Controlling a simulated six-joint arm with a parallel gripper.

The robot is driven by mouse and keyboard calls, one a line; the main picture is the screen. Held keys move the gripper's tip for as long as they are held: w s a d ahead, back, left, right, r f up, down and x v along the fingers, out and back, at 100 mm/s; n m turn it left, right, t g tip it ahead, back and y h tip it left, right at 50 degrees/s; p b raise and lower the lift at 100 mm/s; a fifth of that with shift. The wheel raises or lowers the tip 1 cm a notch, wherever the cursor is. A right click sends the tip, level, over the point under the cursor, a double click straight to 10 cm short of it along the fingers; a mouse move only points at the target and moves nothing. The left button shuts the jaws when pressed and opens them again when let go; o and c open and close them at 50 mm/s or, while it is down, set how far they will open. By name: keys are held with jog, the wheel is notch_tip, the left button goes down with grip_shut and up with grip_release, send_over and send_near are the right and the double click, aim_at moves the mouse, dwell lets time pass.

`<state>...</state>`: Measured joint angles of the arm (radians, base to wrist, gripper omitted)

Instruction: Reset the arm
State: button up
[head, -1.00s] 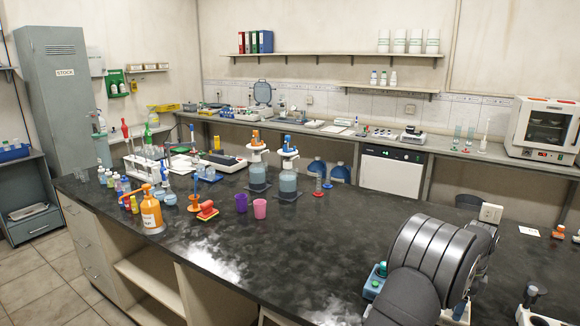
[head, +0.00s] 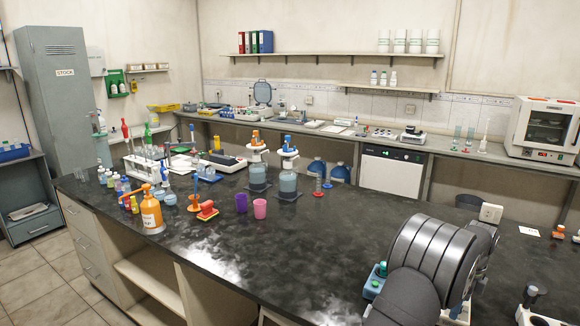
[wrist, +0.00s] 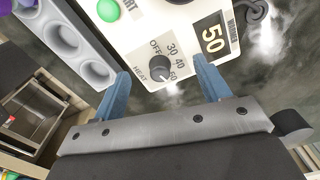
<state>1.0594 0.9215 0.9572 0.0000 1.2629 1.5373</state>
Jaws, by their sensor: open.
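My gripper (wrist: 165,85) shows in the wrist view with its two blue fingers spread apart and nothing between them. Beyond the fingers is a white device (wrist: 185,20) with a dark HEAT knob (wrist: 161,68), a green START button and a display reading 50. The fingertips appear close to the device's front panel; I cannot tell if they touch it. In the head view my dark arm fills the lower right, and the gripper itself is hidden there.
The black bench (head: 300,250) is clear in the middle. Purple cup (head: 241,203), pink cup (head: 260,209), orange bottle (head: 151,213) and two blue-filled dispensers (head: 258,177) stand on its left and far side. A grey holder with round openings (wrist: 65,40) is beside the device.

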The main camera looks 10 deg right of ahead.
jog(key=shift+n, duration=0.5)
